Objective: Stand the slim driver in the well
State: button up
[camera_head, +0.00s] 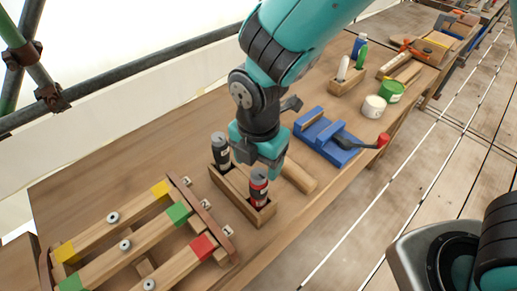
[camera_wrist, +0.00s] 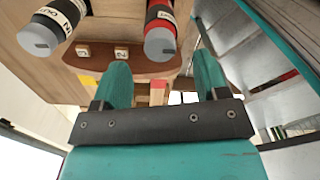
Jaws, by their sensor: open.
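No tool in view can be surely told as the slim driver. A dark tool with a red end (camera_head: 383,140) lies across the blue block (camera_head: 318,148), right of my gripper. A wooden holder (camera_head: 228,186) holds a black cylinder (camera_head: 220,151) and a red cylinder (camera_head: 258,186) upright, in separate places. Another small wooden holder (camera_head: 342,88) holds a white and a green slim item. I cannot tell which opening is the well. My gripper (camera_head: 258,160) is open and empty, close by the holder's cylinders. In the wrist view, its two fingers (camera_wrist: 160,78) are apart, with the black cylinder (camera_wrist: 48,32) and red cylinder (camera_wrist: 160,30) beyond.
A wooden frame with yellow, green and red marked bars (camera_head: 135,235) stands at the lower left. A light wooden piece (camera_head: 298,176) lies beside the holder. A white tub (camera_head: 374,107) and green tub (camera_head: 392,91) stand near the bench's right edge. Scaffold poles (camera_head: 130,75) run behind.

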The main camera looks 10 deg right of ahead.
notch_tip(320, 180, up, 4)
jog(key=shift+r, duration=0.2)
jog(key=shift+d+r, duration=0.15)
jog(key=shift+r, duration=0.15)
jog(key=s+d+r+m+y, duration=0.4)
jog(key=s+d+r+m, duration=0.5)
jog(key=m, duration=1.1)
notch_tip(320, 180, up, 2)
jog(key=shift+s+d+m, duration=0.35)
jog(key=shift+s+m, duration=0.05)
jog(key=shift+s, duration=0.25)
